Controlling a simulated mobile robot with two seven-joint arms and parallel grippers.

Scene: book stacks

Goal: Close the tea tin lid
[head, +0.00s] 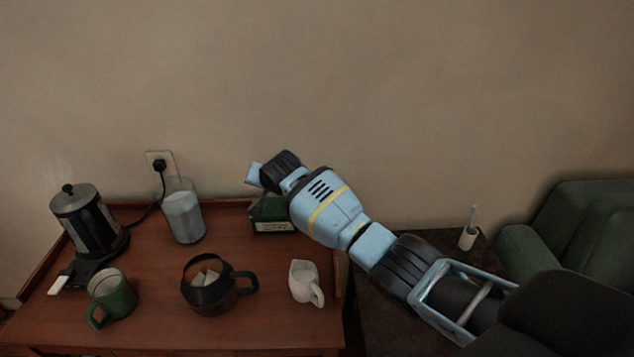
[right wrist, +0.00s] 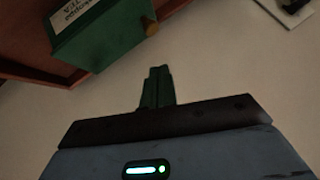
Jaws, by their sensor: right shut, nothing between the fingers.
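The tea tin (head: 274,227) is a green box with a white label, at the back right of the wooden table, partly covered by my right arm. In the right wrist view the tin (right wrist: 112,40) is upside down at the upper left, with a small brown knob (right wrist: 152,28) at its edge. How far the lid stands open I cannot tell. My right gripper (right wrist: 157,72) is shut and empty, its fingers together, apart from the tin in that picture. In the head view its fingers are hidden, and the hand is above the tin. My left gripper is not in view.
On the table (head: 150,325) stand a kettle (head: 88,222), a white canister (head: 184,217), a green mug (head: 111,296), a dark pot (head: 210,295) and a white creamer (head: 303,281). The wall is close behind. A green armchair (head: 585,235) is at right.

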